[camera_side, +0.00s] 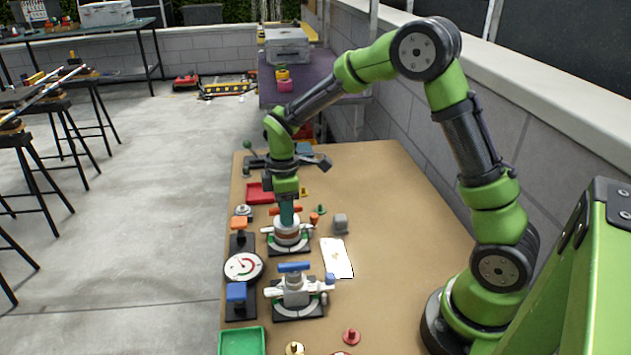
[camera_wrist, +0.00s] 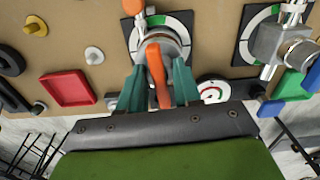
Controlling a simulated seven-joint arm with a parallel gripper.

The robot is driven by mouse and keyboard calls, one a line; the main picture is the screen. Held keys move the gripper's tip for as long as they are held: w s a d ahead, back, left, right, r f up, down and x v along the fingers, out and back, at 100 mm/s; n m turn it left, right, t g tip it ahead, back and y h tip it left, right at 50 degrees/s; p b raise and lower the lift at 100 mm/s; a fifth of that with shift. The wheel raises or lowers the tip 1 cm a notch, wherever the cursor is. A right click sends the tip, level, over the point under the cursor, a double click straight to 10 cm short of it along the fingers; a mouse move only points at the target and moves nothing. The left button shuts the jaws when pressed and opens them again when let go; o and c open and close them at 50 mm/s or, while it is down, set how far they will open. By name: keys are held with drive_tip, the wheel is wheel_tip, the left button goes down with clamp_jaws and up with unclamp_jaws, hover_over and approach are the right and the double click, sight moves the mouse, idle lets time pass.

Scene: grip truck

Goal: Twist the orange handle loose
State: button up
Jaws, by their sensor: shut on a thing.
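The orange handle (camera_wrist: 158,76) is a bar on top of a round metal valve (camera_wrist: 161,42) in the wrist view. The valve sits on a dark plate with a white and green dial ring. My gripper (camera_wrist: 159,84) has its teal fingers on either side of the handle, shut on it. In the side view, my gripper (camera_side: 287,219) points straight down onto the valve (camera_side: 288,237), and the ends of the orange handle (camera_side: 274,211) show beside the fingers. The middle of the handle is hidden there.
A second valve (camera_side: 295,290) with a blue handle (camera_side: 294,267) stands nearer the camera. A round gauge (camera_side: 243,267) is to the left, between stands with orange and blue blocks. The board's right side is clear.

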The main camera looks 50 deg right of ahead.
drive_tip(key=n, duration=0.5)
drive_tip(key=shift+n, duration=0.3)
drive_tip(key=n, duration=0.9)
drive_tip(key=shift+n, duration=0.4)
drive_tip(key=n, duration=0.5)
drive_tip(key=o, duration=0.7)
drive_tip(key=shift+r, duration=3.75)
